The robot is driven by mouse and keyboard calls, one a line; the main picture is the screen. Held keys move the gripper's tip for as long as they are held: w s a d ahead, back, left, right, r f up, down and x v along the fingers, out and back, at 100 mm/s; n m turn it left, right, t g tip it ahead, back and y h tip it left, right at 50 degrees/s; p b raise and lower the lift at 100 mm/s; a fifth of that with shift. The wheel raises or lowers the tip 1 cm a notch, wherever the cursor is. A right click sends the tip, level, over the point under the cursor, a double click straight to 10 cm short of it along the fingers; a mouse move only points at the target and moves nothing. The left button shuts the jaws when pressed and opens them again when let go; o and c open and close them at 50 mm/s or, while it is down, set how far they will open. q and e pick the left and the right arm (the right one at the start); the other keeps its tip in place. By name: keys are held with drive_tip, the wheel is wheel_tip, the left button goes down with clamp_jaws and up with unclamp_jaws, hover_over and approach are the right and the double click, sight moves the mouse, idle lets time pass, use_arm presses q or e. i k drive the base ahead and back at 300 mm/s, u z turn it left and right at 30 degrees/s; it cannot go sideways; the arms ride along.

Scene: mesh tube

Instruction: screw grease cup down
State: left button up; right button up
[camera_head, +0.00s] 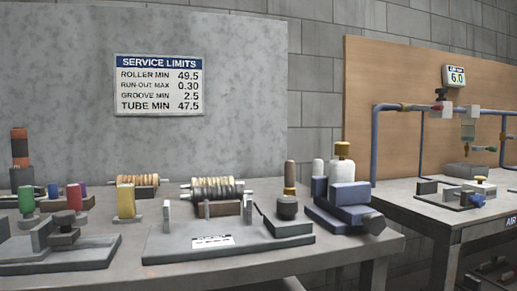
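Neither of my grippers is in view. I cannot tell for certain which thing is the grease cup. A small yellow knob (480,179) also shows on a low fixture (462,194) on the right bench. Both are too small to show any thread or how far down they sit.
The left bench (360,245) holds a grey fixture plate (225,243), rollers on stands (218,189), coloured handled tools (74,197) and another grey fixture (60,255). Blue pipes (375,150) rise from the right bench (420,207). A gap separates the benches. A limits sign (159,85) hangs behind.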

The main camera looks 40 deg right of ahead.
sight(341, 150)
drive_tip(key=u, duration=1.05)
drive_tip(key=k, duration=0.95)
drive_tip(key=z, duration=1.3)
